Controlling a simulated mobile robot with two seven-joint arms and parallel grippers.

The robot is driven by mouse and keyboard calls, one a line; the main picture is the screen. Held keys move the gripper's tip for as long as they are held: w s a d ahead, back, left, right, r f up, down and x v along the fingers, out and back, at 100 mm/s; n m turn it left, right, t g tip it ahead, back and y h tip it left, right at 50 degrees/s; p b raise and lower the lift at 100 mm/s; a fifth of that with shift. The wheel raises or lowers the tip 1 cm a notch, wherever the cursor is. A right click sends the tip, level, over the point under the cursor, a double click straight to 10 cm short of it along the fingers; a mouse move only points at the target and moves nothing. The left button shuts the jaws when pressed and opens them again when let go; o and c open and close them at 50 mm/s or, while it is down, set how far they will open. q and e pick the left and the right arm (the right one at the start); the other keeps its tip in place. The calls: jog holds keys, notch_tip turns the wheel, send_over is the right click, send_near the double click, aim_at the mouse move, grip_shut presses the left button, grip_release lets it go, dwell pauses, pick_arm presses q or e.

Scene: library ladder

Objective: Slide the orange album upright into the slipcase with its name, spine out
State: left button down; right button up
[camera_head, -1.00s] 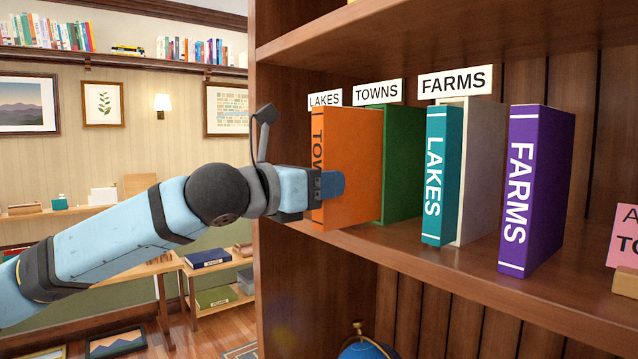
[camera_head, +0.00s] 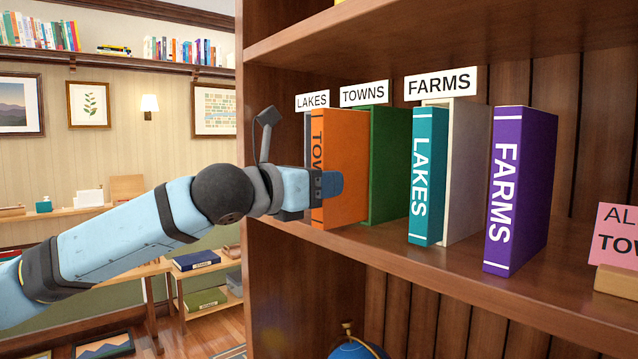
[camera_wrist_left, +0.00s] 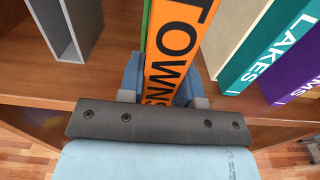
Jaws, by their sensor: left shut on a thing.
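The orange album (camera_head: 340,165) stands upright at the shelf front, its TOWNS spine facing out. My left gripper (camera_head: 322,185) is shut on the spine end; the wrist view shows its fingers (camera_wrist_left: 160,92) on both sides of the spine. The green slipcase (camera_head: 390,165) with the TOWNS label (camera_head: 364,93) is right behind the album. The album's back end seems to be inside its mouth, with the front part sticking out; its depth inside is hidden. My right gripper is not in view.
The grey slipcase (camera_wrist_left: 62,40) under the LAKES label (camera_head: 312,101) stands empty to the left. To the right are the cream FARMS slipcase (camera_head: 468,165), the teal LAKES album (camera_head: 424,170) and the purple FARMS album (camera_head: 522,185). A pink card (camera_head: 618,225) stands farther right.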

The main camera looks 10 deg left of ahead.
aim_at(348, 180)
pick_arm(q)
jog(key=shift+x, duration=3.05)
jog(key=c, duration=0.7)
grip_release()
jog(key=shift+c, duration=0.2)
jog(key=shift+s+a, duration=0.15)
jog(key=shift+s, duration=0.1)
jog(key=b+v, duration=0.3)
jog(key=v, duration=1)
jog(key=shift+a, duration=0.1)
